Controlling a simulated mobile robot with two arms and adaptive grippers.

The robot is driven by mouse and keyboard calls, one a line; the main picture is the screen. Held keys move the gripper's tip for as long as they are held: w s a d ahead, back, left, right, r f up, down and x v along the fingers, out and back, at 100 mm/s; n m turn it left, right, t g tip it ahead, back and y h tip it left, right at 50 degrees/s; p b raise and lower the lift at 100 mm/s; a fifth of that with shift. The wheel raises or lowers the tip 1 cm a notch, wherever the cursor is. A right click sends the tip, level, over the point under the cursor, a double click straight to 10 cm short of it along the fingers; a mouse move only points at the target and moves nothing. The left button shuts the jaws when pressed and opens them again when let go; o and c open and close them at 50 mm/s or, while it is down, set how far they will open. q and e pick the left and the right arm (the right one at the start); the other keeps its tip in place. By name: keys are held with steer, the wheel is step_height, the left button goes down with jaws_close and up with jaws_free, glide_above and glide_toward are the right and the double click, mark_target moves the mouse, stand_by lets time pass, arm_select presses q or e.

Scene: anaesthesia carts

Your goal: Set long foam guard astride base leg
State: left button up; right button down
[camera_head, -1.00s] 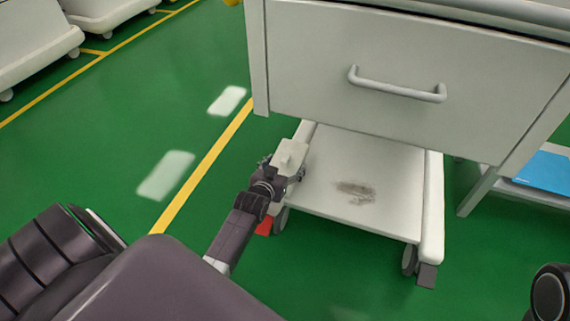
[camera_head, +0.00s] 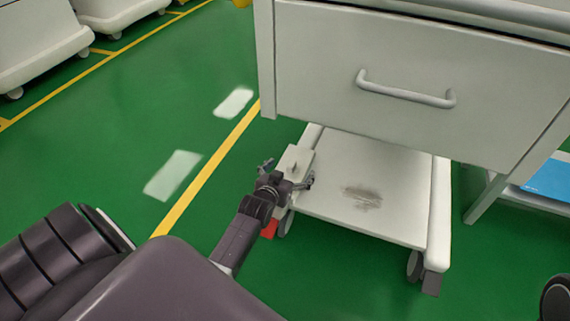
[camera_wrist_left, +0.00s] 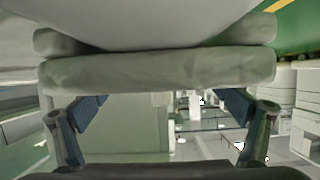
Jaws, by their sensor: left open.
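The long foam guard (camera_head: 298,155) is a pale grey-white block at the left base leg of the cart. In the left wrist view, its near side is a grey bar (camera_wrist_left: 160,72) across the picture. A matching grey strip shows behind the pale leg (camera_wrist_left: 150,22), so the guard appears to straddle it. My left gripper (camera_head: 287,172) is right at the guard's near side. Its fingers are spread and hold nothing. They also show apart below the bar in the left wrist view (camera_wrist_left: 162,105). The guard's underside is hidden. My right gripper is not in view.
The cart's drawer front (camera_head: 410,85) overhangs the low base shelf (camera_head: 385,190), which has a dark smudge. The right base leg (camera_head: 440,215) ends in a dark caster. A red piece (camera_head: 270,229) is beside the left caster.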

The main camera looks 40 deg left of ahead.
arm_select(q)
steer(key=v, duration=1.1)
steer(key=shift+s+r, duration=0.25)
steer(key=shift+s, duration=0.05)
